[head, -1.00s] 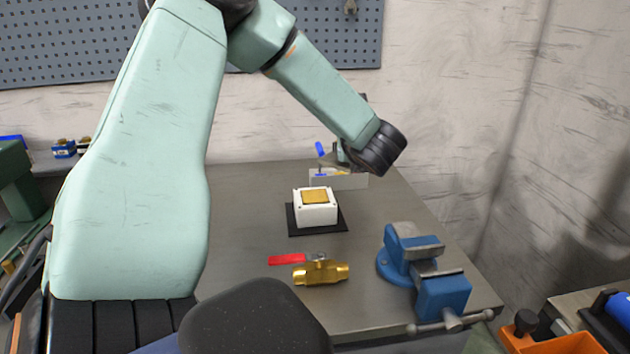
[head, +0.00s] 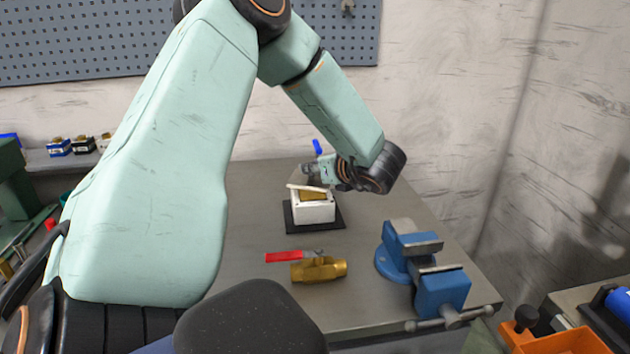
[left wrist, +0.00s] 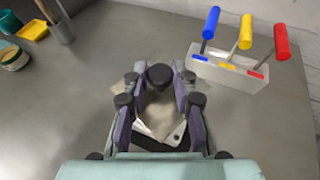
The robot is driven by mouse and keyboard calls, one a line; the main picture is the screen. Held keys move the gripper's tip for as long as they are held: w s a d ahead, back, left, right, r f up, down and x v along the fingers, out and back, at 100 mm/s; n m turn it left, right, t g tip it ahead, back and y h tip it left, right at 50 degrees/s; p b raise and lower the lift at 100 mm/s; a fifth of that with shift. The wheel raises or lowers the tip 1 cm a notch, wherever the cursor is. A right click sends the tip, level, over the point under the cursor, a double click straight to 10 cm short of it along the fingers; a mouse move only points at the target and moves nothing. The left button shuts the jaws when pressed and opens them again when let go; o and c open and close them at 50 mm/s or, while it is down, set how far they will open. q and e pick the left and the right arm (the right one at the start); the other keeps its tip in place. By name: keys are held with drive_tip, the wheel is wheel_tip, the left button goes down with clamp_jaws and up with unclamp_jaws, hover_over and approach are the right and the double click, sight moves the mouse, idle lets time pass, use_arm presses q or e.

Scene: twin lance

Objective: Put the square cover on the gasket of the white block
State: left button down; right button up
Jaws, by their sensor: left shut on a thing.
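The white block (head: 313,212) stands on a black mat (head: 337,226) on the bench. The gold-brown gasket (head: 313,196) shows on its top. My left gripper (head: 322,174) is just above and behind the block, shut on the square cover (head: 305,187). The cover is a thin pale plate, slightly tilted, over the back of the block's top. In the left wrist view the cover (left wrist: 157,117) sits between the fingers, with a corner of the white block (left wrist: 179,133) below it. I cannot tell whether the cover touches the block. My right gripper is out of view.
A brass valve (head: 319,270) with a red handle lies in front of the block. A blue vise (head: 432,285) stands on the right. A holder (left wrist: 232,72) with blue, yellow and red-handled tools stands behind. Bare bench lies between block and vise.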

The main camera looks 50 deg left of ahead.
sight(315, 180)
use_arm(q)
wheel_tip(315, 180, down, 3)
drive_tip(key=shift+w+f, duration=0.1)
drive_tip(key=shift+f, duration=0.05)
drive_tip(key=shift+s+b, duration=0.2)
drive_tip(key=shift+b, duration=0.3)
drive_tip(key=c, duration=1.1)
unclamp_jaws()
drive_tip(key=shift+w+f, duration=0.1)
drive_tip(key=shift+f, duration=0.05)
drive_tip(key=shift+d, duration=0.1)
